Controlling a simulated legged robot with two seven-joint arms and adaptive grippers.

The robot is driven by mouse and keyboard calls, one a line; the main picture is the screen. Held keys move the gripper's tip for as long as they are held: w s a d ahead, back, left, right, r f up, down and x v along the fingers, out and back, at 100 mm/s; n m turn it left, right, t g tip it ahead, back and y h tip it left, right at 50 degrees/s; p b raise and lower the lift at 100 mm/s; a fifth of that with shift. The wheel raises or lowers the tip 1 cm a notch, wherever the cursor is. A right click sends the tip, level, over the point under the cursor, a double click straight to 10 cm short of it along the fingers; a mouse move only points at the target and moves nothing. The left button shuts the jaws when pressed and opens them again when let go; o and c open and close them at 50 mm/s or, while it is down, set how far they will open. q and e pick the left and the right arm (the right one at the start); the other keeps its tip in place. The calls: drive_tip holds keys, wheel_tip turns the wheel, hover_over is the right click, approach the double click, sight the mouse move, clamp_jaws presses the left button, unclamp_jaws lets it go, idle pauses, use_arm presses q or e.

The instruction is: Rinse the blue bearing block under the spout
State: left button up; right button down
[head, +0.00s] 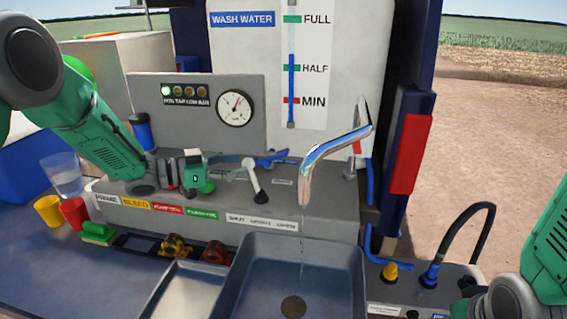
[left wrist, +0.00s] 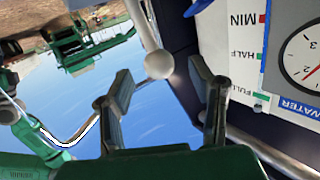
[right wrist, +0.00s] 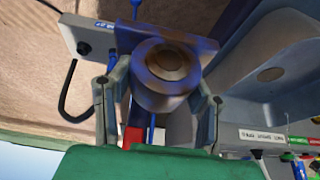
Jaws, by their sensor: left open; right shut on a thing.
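The blue bearing block (right wrist: 188,95), with a brown, dirty-looking round bore, is held between the fingers of my right gripper (right wrist: 160,85) in the right wrist view. My left gripper (head: 238,168) is open by the white-knobbed lever (head: 259,195) on the grey console. In the left wrist view the white knob (left wrist: 159,64) shows between and beyond the open fingers; contact cannot be told.
The wash-water gauge panel (head: 250,70) stands behind the spout. Coloured cups (head: 73,212) and a clear glass (head: 63,175) stand at the left. A black hose (head: 470,215) and yellow cap (head: 391,272) rise from the right ledge. The sink basin is clear.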

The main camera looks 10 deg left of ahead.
use_arm(q)
drive_tip(key=f+v, duration=0.1)
drive_tip(key=v, duration=0.7)
drive_tip(key=shift+a+r, duration=0.35)
drive_tip(key=shift+r, duration=0.1)
